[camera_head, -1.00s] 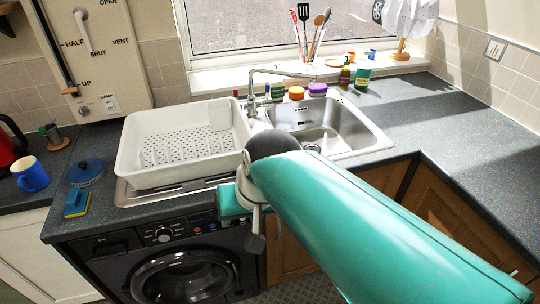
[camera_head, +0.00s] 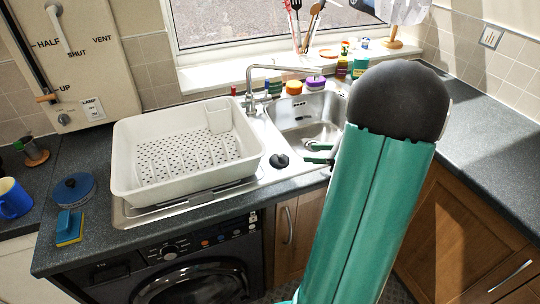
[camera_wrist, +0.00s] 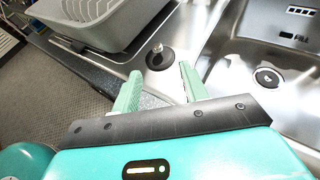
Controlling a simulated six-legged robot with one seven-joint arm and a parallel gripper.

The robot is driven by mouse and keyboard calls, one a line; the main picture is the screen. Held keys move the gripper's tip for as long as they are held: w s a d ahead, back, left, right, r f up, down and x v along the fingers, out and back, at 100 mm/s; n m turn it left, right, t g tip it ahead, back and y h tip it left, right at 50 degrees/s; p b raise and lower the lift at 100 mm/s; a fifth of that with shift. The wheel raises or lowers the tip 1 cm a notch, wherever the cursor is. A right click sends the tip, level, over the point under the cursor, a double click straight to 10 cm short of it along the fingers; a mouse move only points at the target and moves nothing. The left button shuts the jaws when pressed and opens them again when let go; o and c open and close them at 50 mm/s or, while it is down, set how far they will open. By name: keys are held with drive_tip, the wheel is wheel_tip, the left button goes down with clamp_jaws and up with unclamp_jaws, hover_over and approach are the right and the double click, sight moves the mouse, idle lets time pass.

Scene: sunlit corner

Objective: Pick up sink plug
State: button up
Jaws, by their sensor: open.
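The sink plug (camera_head: 280,160) is a dark round disc lying on the steel strip between the dish rack and the sink basin. In the wrist view the plug (camera_wrist: 159,58) shows a pale metal knob on top and lies just beyond my fingertips. My gripper (camera_wrist: 160,76) is open, with its two green fingers apart and nothing between them but the counter edge and steel. In the head view my gripper (camera_head: 318,154) is just right of the plug, partly hidden behind my arm.
A white dish rack (camera_head: 130,190) stands close left of the plug. The steel sink basin (camera_head: 300,112) with its drain (camera_wrist: 267,77) is to the right. The tap (camera_head: 250,85) rises behind the plug. A blue-lidded pot (camera_head: 74,188) and sponge (camera_head: 70,228) are far left.

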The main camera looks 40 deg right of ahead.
sight(280, 153)
drive_tip(key=x, duration=0.7)
drive_tip(key=shift+w+f, duration=0.25)
drive_tip(key=shift+a, duration=0.15)
drive_tip(key=x, duration=0.5)
drive_tip(key=shift+a+r, duration=0.15)
drive_tip(key=shift+a, duration=0.15)
drive_tip(key=shift+r, duration=0.1)
drive_tip(key=shift+c, duration=0.2)
clamp_jaws()
